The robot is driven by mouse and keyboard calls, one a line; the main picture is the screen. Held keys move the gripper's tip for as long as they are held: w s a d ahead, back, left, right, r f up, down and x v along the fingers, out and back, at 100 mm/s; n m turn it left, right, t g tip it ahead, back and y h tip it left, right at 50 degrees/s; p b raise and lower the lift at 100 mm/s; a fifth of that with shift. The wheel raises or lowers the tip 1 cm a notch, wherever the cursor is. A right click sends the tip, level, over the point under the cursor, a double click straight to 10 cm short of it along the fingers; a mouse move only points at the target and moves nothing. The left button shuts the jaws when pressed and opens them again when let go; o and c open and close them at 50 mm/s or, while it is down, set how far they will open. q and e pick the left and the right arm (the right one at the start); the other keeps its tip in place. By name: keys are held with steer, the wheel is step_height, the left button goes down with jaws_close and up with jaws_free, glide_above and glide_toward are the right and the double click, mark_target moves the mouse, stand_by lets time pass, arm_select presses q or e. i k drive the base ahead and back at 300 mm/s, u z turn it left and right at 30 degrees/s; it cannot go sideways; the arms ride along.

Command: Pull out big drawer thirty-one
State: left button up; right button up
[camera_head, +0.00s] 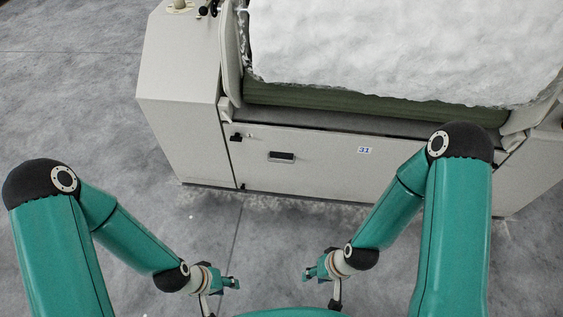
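Big drawer thirty-one is the wide pale panel (320,175) low on the front of the machine, with a blue "31" label (364,150). A dark recessed handle (281,157) sits left of the panel's middle. The drawer looks closed, flush with the machine front. My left gripper (234,283) is low in the view, in front of the machine and apart from the panel. My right gripper (307,275) is to its right, also apart from the panel. Both are small and seen from above, so their finger opening is unclear. Neither visibly holds anything. My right arm covers part of the panel's right side.
The pale machine (180,95) carries a thick white fibre mass (400,45) over a green roller (350,103). Grey floor (265,235) with loose fluff lies clear between my grippers and the machine.

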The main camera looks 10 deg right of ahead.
mark_target(291, 160)
steer(key=u, duration=0.4)
steer(key=i, duration=1.05)
steer(key=z, duration=0.35)
